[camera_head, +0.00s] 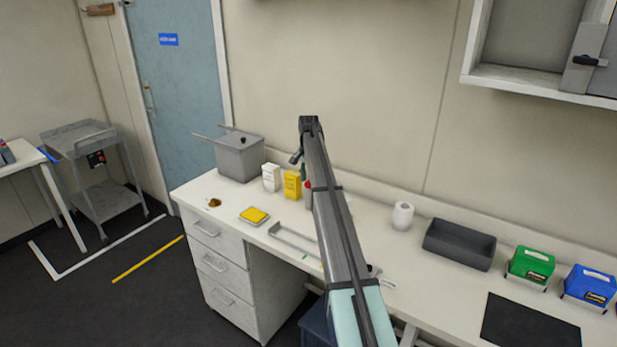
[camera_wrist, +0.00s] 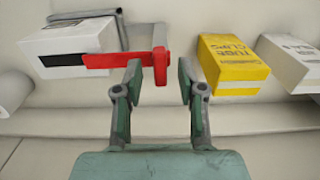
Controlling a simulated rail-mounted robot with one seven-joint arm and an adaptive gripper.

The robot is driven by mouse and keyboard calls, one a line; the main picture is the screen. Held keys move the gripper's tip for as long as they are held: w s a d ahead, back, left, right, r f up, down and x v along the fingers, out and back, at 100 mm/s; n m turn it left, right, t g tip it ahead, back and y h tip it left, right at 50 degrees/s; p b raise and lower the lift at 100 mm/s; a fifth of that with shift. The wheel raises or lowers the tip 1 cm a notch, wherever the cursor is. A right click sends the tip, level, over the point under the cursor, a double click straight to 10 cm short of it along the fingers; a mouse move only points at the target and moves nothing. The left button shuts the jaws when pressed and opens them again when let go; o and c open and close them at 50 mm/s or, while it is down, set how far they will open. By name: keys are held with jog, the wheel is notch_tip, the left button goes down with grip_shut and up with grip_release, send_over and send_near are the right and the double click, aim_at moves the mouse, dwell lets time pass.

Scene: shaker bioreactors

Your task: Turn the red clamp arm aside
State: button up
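The red clamp arm (camera_wrist: 118,61) shows in the wrist view, lying across the front of a white box-shaped unit (camera_wrist: 72,43) with a black strip. Its right end is a taller red block (camera_wrist: 160,56). My gripper (camera_wrist: 158,76) is open. The red block shows in line with the gap between its fingertips, with space visible to either side; I cannot tell its depth between them. In the head view only a small red spot (camera_head: 308,184) shows beside my arm, which hides most of the unit and my gripper.
A yellow box (camera_wrist: 232,62) and a white box (camera_wrist: 288,60) stand right of the clamp in the wrist view. In the head view, a grey bin (camera_head: 240,158) stands left on the bench; a white roll (camera_head: 402,216) and dark tray (camera_head: 459,245) stand right.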

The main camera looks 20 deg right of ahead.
jog(key=shift+f, duration=0.25)
grip_shut()
